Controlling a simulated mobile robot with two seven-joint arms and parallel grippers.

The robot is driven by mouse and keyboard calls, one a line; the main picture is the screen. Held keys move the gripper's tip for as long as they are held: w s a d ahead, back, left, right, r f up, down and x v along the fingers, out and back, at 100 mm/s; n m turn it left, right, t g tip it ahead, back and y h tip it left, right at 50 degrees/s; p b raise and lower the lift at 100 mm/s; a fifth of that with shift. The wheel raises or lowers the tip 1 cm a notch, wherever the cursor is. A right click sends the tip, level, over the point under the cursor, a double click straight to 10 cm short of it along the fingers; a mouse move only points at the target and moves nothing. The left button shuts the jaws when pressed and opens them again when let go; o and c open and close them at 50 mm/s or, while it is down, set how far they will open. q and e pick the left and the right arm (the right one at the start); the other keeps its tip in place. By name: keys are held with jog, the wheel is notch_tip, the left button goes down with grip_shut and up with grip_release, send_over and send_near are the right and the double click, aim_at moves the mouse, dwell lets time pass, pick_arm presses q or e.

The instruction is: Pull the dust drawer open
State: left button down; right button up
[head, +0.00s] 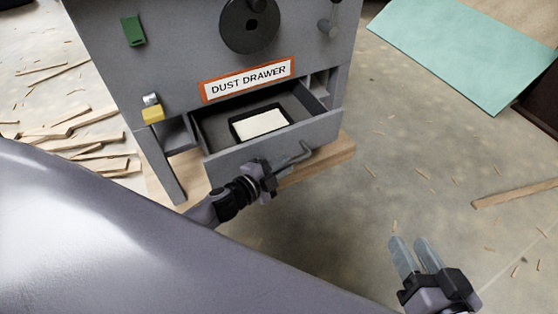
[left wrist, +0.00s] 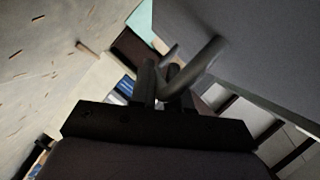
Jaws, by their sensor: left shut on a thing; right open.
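The dust drawer (head: 252,148) is a grey drawer in the grey cabinet, below an orange-edged label (head: 248,79) reading "DUST DRAWER". It stands pulled out, and its inside shows a black tray (head: 237,129) with pale contents. A bent bar handle (head: 300,153) is on its front. My left gripper (head: 272,175) is shut on the handle at its left part. In the left wrist view the handle (left wrist: 205,65) runs between the fingers (left wrist: 160,85), close to the grey drawer front (left wrist: 260,50). My right gripper (head: 414,256) is open and empty, low at the right over the floor.
The grey cabinet (head: 180,60) carries a black round knob (head: 249,24), a green block (head: 133,30) and a yellow padlock-like piece (head: 153,110). Wood strips (head: 95,130) lie at the left. A teal mat (head: 465,50) lies at the back right. The floor between drawer and right gripper is mostly clear.

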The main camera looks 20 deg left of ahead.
pick_arm(q)
jog(key=shift+s+d, duration=0.9)
jog(key=shift+d, duration=0.2)
jog(key=c, duration=1.2)
grip_release()
jog(key=shift+o, duration=0.2)
jog(key=p+v, duration=0.2)
jog(key=v, duration=0.5)
